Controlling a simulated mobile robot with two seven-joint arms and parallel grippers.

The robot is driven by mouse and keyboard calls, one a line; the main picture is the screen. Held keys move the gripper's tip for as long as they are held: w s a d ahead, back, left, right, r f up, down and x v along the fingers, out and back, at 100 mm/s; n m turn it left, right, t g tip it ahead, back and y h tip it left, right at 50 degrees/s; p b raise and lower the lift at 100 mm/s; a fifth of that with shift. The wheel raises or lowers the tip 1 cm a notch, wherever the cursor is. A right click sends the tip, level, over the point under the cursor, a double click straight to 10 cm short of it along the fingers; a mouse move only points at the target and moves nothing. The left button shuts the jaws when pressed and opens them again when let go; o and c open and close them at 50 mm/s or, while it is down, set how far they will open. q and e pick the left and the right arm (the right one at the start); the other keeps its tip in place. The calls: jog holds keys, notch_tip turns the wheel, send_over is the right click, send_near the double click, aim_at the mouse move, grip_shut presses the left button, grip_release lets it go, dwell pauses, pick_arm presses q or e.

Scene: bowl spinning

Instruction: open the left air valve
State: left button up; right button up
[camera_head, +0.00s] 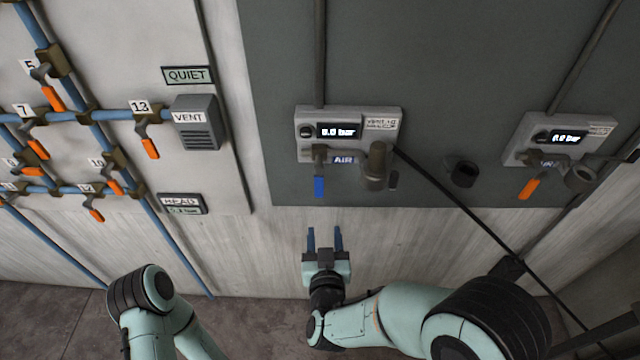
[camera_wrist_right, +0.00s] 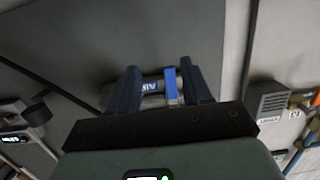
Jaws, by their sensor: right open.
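The left air valve has a blue lever handle (camera_head: 319,186) that hangs straight down under the AIR label of the left gauge panel (camera_head: 350,118), whose display reads 0.0 bar. My right gripper (camera_head: 325,232) is open and empty, below the handle and apart from it in the head view. In the right wrist view the blue handle (camera_wrist_right: 171,86) shows ahead, in line with the gap between the open fingers (camera_wrist_right: 160,75), nearer one finger. My left gripper is out of view; only part of my left arm shows at the lower left.
A second gauge panel (camera_head: 562,140) with an orange handle (camera_head: 529,188) is at the right. A black hose (camera_head: 455,200) runs diagonally from the left panel. Blue pipes with several orange valves and a VENT box (camera_head: 197,123) are at the left.

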jog(key=t+h, duration=0.1)
jog(key=t, duration=0.1)
send_near(319, 187)
jog(key=shift+m, duration=0.4)
jog(key=w+p, duration=0.1)
jog(key=w, duration=1.1)
jog(key=shift+w+d+r+p, duration=0.15)
jog(key=shift+w+p, duration=0.1)
jog(key=shift+p, duration=0.15)
grip_shut()
